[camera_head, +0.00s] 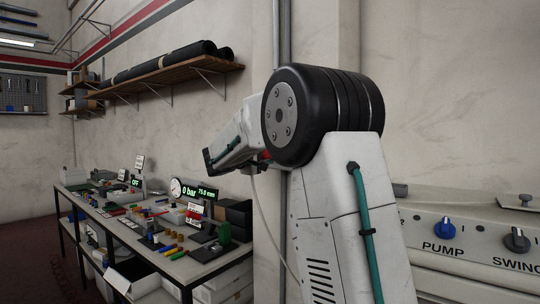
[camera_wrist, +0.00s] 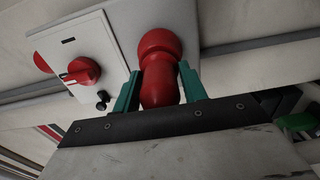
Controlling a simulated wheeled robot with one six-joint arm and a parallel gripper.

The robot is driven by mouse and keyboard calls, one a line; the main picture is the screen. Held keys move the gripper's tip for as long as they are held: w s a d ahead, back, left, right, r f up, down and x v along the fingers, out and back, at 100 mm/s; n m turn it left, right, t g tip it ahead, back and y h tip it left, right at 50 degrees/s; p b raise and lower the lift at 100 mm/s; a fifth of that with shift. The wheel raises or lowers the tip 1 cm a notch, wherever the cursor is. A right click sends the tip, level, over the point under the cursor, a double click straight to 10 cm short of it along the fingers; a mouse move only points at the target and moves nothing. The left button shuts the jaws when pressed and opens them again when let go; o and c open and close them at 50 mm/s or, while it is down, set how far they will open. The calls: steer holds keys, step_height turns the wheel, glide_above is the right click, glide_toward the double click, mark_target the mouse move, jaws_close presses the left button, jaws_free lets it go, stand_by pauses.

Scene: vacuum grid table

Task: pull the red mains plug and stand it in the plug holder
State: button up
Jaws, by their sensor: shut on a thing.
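The red mains plug (camera_wrist: 160,84) is between the two green fingers of my gripper (camera_wrist: 158,82) in the wrist view. My gripper is shut on its body. The plug's far end is against a light grey plate (camera_wrist: 188,20); I cannot tell how deep it sits there. In the head view my arm reaches to the wall, and a small bit of red (camera_head: 265,155) shows beside its end. A pale cable (camera_head: 263,205) hangs down below it. I cannot make out the plug holder among the small things on the bench.
A white panel with a red rotary switch (camera_wrist: 82,72) is left of the plug. Grey conduit runs along the wall on both sides. The crowded bench (camera_head: 215,268) with a gauge (camera_head: 176,188) stands below. A control panel (camera_head: 480,240) is at right.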

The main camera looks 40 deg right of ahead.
steer(key=shift+s+a, duration=0.2)
steer(key=shift+a, duration=1.1)
steer(key=shift+s+a, duration=0.15)
steer(key=shift+a, duration=1.1)
